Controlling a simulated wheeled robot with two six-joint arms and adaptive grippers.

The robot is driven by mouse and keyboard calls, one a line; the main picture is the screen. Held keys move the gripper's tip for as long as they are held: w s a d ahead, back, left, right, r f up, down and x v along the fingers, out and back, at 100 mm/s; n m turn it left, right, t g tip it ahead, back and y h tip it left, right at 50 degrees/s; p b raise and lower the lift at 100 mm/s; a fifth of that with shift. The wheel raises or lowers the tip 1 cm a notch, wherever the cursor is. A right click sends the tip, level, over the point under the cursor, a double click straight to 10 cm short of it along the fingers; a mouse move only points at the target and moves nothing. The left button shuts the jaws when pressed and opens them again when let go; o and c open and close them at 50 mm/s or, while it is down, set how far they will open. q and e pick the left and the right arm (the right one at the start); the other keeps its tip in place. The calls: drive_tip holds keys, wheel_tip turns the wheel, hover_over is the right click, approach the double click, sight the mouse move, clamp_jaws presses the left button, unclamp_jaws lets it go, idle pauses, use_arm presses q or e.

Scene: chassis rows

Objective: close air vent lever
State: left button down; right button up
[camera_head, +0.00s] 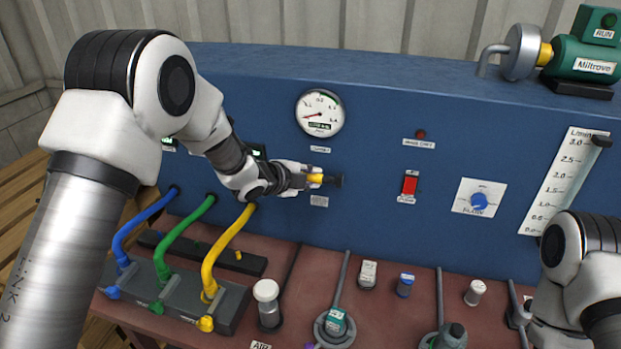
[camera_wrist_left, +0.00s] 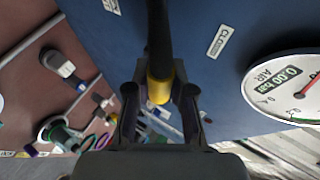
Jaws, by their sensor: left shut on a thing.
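My left gripper (camera_head: 311,179) is shut on the yellow end. In the left wrist view the lever's black bar (camera_wrist_left: 158,35) runs down to a yellow collar between the fingers of my left gripper (camera_wrist_left: 158,97). White labels sit above and below the lever; the upper one (camera_wrist_left: 219,41) starts with "CLO". My right arm (camera_head: 575,245) shows at the lower right, but its fingers do not show.
A round air gauge (camera_head: 320,112) is above the lever. A red switch (camera_head: 409,186) and a blue knob (camera_head: 479,201) are to its right. Blue, green and yellow hoses (camera_head: 225,245) rise at the left. Several fixtures stand on the brown bench (camera_head: 385,325) below.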

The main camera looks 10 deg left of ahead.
use_arm(q)
drive_tip(key=shift+r, duration=0.15)
drive_tip(key=c, duration=1)
unclamp_jaws()
drive_tip(key=v, duration=1.2)
